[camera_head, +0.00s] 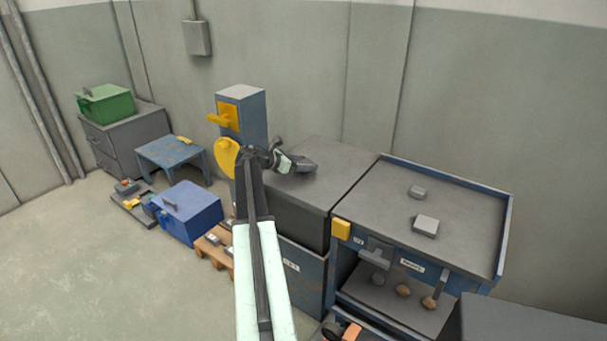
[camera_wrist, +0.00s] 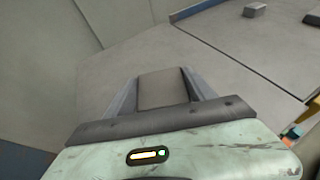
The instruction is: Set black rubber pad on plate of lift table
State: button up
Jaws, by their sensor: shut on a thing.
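My gripper (camera_head: 302,166) is at the end of my outstretched arm, over the grey plate (camera_head: 345,163) on top of the middle unit, which looks like the lift table. In the wrist view, my gripper (camera_wrist: 164,82) is shut on a flat dark grey piece (camera_wrist: 163,90), which appears to be the black rubber pad. Its far edge shows between the two fingers; the rest is hidden by the gripper body. The plate (camera_wrist: 115,80) looks bare around it. I cannot tell whether the pad touches the plate.
A blue-rimmed bench (camera_head: 450,205) adjoins the plate on the right, with two grey blocks (camera_head: 425,225) on its top. A blue column (camera_head: 248,115) with yellow parts stands behind left. A blue box (camera_head: 190,215), a small blue table (camera_head: 170,152) and a pallet (camera_head: 213,250) are left.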

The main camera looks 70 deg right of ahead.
aim_at(304, 177)
notch_tip(304, 177, down, 4)
jog(key=b, duration=0.4)
jog(key=shift+r, duration=0.25)
jog(key=shift+f, duration=0.25)
jog(key=o, duration=1.5)
jog(key=shift+r, duration=0.1)
jog(key=shift+c, duration=0.2)
jog(key=shift+r, duration=0.1)
